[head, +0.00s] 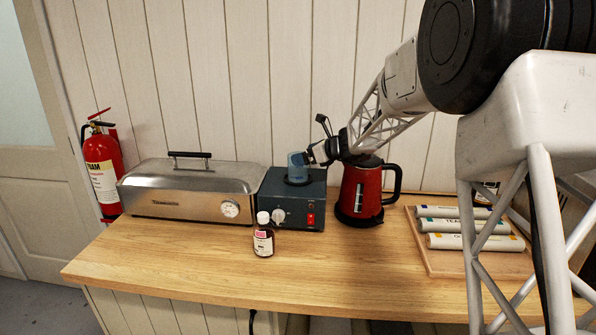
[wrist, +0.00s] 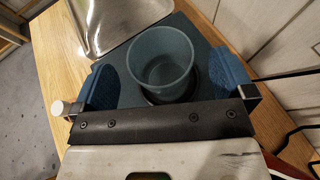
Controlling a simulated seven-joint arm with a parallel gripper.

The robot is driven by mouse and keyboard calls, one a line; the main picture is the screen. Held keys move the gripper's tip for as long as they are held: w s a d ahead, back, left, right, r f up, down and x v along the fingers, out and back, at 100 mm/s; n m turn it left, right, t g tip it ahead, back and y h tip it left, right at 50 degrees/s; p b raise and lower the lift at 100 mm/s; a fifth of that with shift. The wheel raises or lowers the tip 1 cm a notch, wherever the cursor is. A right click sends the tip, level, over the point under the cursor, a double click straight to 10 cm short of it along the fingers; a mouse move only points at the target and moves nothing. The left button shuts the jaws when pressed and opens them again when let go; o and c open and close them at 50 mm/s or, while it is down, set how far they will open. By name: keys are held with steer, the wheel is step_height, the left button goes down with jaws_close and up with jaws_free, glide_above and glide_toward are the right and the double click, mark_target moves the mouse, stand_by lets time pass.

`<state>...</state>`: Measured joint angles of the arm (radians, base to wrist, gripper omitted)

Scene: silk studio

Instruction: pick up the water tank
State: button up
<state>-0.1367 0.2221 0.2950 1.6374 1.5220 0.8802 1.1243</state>
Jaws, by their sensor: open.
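The water tank appears to be the small blue-grey, open-topped cup (head: 297,168) standing upright on top of a dark box-shaped unit (head: 305,209). In the wrist view the tank (wrist: 161,62) shows from above, with its round opening facing the camera. My gripper (head: 309,156) is at the tank's right side in the head view. In the wrist view my gripper (wrist: 166,82) is open, with one blue finger pad on each side of the tank. Gaps show between the pads and the tank wall, and nothing is held.
A steel lidded steamer (head: 190,190) stands left of the unit, and a red kettle (head: 361,190) close on its right. A small brown bottle (head: 263,238) stands in front. A wooden tray (head: 480,264) with rolls lies right. The counter front (head: 330,280) is clear.

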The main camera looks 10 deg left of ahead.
steer(key=shift+x, duration=1.75)
steer(key=c, duration=0.9)
